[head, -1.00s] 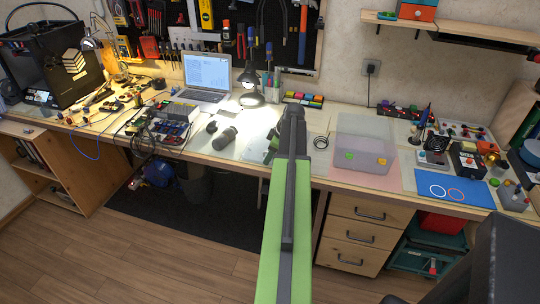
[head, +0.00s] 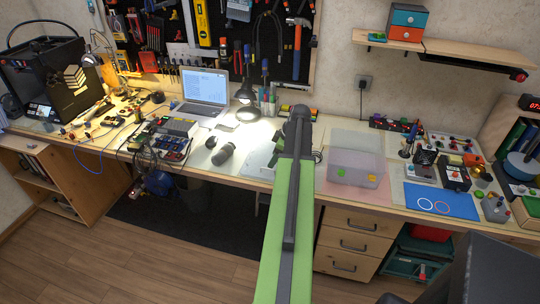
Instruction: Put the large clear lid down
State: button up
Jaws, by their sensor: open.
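A pale, clear flat sheet that looks like the large clear lid (head: 257,154) lies on the bench just left of my arm. My arm hides its right part. My gripper (head: 276,152) hangs below the far end of my arm, over or beside the right side of the lid. It is mostly hidden behind the arm, but it is open. I cannot tell whether its fingers touch the lid. A clear box (head: 358,171) stands on the bench right of my arm, with small yellow and green pieces showing in its lower part.
A dark cylinder (head: 223,153) lies left of the lid. The lamp (head: 248,104) and laptop (head: 204,94) stand behind it. A blue mat (head: 441,201) with two rings lies right of the box. Drawers (head: 355,243) are below the bench's front edge.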

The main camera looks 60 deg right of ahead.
jog(key=shift+p+v, duration=0.3)
jog(key=shift+v, duration=0.85)
jog(key=w+a+g, duration=0.1)
jog(key=w+a, duration=0.4)
jog(key=a, duration=0.3)
jog(key=w+a+f+m+g, duration=0.1)
jog(key=w+a, duration=0.4)
jog(key=a, duration=0.4)
jog(key=w+a+g, duration=0.1)
jog(key=w+a, duration=0.4)
jog(key=a, duration=0.3)
jog(key=a+m+g, duration=0.1)
jog(key=a+m, duration=0.1)
jog(key=a, duration=3.1)
jog(key=shift+w+a+f+m+g+h, duration=0.25)
jog(key=shift+w+f+m+g+h, duration=0.05)
jog(key=shift+w+f+h, duration=0.15)
